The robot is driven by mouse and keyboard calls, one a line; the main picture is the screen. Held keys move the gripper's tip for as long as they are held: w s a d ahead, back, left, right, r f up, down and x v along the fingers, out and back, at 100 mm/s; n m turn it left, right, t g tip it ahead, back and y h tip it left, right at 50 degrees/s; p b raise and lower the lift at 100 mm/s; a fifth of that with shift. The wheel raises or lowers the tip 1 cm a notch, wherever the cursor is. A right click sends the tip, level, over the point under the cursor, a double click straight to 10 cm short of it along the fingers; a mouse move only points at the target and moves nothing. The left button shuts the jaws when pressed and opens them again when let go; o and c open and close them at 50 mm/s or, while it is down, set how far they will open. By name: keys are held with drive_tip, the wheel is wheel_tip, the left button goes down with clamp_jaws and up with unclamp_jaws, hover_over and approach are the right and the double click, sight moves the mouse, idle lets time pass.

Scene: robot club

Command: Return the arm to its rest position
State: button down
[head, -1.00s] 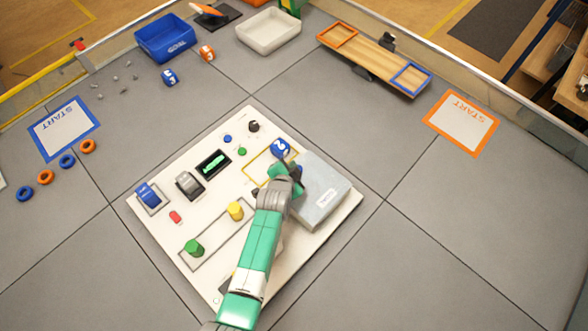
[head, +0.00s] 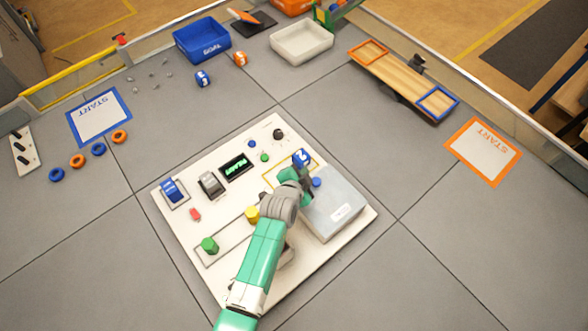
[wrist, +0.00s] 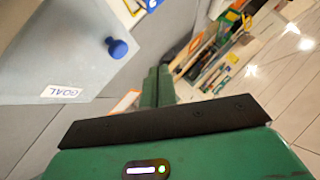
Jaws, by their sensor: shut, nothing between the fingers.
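My arm reaches over a white control board (head: 175,222) in the head view. My gripper (head: 296,174) is above the board, just left of the blue knob (head: 316,182) on a grey box (head: 338,212). In the wrist view, the green fingers of my gripper (wrist: 158,84) are together with nothing between them. The grey box (wrist: 60,50), its GOAL label and its blue knob (wrist: 117,48) show at the left there, apart from the fingers. A blue numbered cube (head: 301,157) is at the yellow outlined square, close behind my gripper in the head view.
The board also carries a blue switch (head: 172,190), a lit green display (head: 236,166), a green knob (head: 210,245) and a yellow knob (head: 252,214). A blue bin (head: 202,40), a white tray (head: 302,40) and a wooden ramp (head: 400,80) are farther back.

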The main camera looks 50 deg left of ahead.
drive_tip(key=s+r, duration=0.4)
drive_tip(key=shift+s+a, duration=0.1)
